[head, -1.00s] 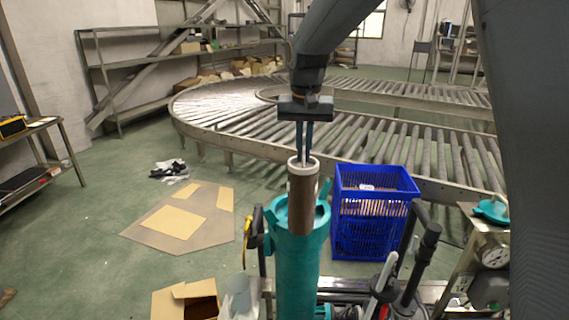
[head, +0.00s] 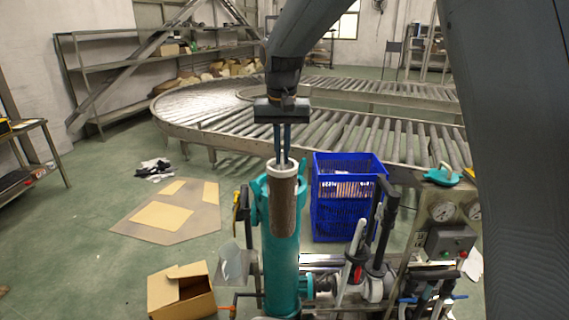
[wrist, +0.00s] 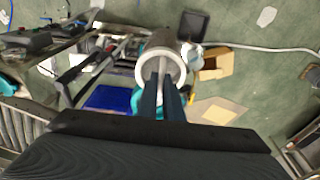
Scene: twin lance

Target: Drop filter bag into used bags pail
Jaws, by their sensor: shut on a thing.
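The filter bag (head: 283,208) is a brown tube with a white ring at its top. My gripper (head: 283,162) is shut on the ring and holds the bag upright. The wrist view shows the white ring (wrist: 148,72) at my fingertips (wrist: 161,78). The teal filter housing (head: 281,265) stands upright behind the bag in the head view. The bag's rounded lower end shows in front of the housing wall, so the bag hangs outside it. I cannot make out a used bags pail for certain in either view.
A blue crate (head: 343,215) stands right of the housing, before the roller conveyor (head: 215,115). An open cardboard box (head: 182,293) is at the lower left. A cart with hoses and gauges (head: 442,211) is at the right. Flat cardboard (head: 190,228) lies on the green floor.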

